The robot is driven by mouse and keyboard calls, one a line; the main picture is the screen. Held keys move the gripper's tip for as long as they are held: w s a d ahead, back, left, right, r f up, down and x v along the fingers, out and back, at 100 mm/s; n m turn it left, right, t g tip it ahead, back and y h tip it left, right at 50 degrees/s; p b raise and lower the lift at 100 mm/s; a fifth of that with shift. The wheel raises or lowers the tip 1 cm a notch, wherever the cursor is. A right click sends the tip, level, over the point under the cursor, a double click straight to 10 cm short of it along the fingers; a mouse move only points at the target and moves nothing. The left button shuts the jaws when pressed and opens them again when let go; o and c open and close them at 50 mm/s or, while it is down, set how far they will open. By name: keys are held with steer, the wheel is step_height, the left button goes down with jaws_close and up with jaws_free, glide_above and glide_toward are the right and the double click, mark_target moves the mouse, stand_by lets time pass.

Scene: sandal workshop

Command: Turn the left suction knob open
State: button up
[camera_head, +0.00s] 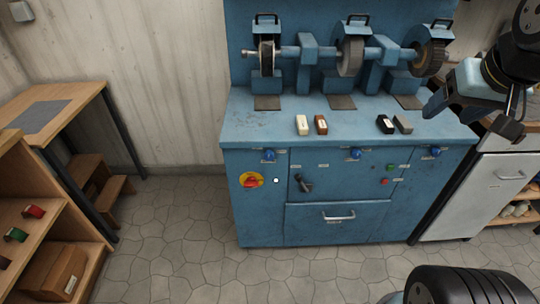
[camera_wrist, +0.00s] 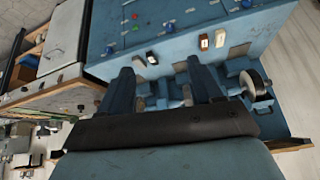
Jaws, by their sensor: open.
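The left suction knob (camera_head: 268,155) is a small blue knob at the top left of the blue grinding bench's front, above a yellow and red switch. In the wrist view, which is turned around, a blue knob (camera_wrist: 246,4) at the top edge appears to be the same one. Two similar blue knobs, middle (camera_head: 355,154) and right (camera_head: 434,152), sit along the same front. My gripper (camera_head: 432,106) is at the right, above the bench's right end, far from the left knob. Its two fingers are apart and empty in the wrist view (camera_wrist: 160,82).
The blue bench (camera_head: 265,124) carries grinding wheels (camera_head: 349,57) and several small blocks (camera_head: 301,125). Its front has a red and yellow switch (camera_head: 251,180), a dark lever (camera_head: 304,184) and a drawer handle (camera_head: 339,216). A wooden table (camera_head: 85,97) stands left; the floor (camera_head: 180,225) before the bench's left side is clear.

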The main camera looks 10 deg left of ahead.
steer(key=w+a+f+n+t+y, duration=0.1)
steer(key=w+a+f+t, duration=0.1)
steer(key=w+a+f, duration=0.75)
steer(key=w+a+f+n+t+y, duration=0.1)
steer(key=w+a+f+y, duration=0.1)
steer(key=w+a+f, duration=1)
steer(key=n+t+h, duration=0.2)
steer(key=t, duration=0.1)
glide_toward(269, 158)
steer(key=w+d+r, duration=0.3)
steer(key=d+r, duration=0.1)
steer(key=s+a+f+n+t+y, duration=0.1)
steer(key=s+a+f+n+t, duration=0.2)
steer(key=s+f+n+t, duration=0.5)
steer(key=w+g, duration=0.1)
steer(key=w, duration=0.3)
steer(key=w+a+m, duration=0.1)
steer(key=w, duration=0.2)
steer(key=w+a+g, duration=0.1)
steer(key=w, duration=0.3)
steer(key=shift+w+f+m+g+y, duration=0.3)
steer(key=shift+f, duration=0.1)
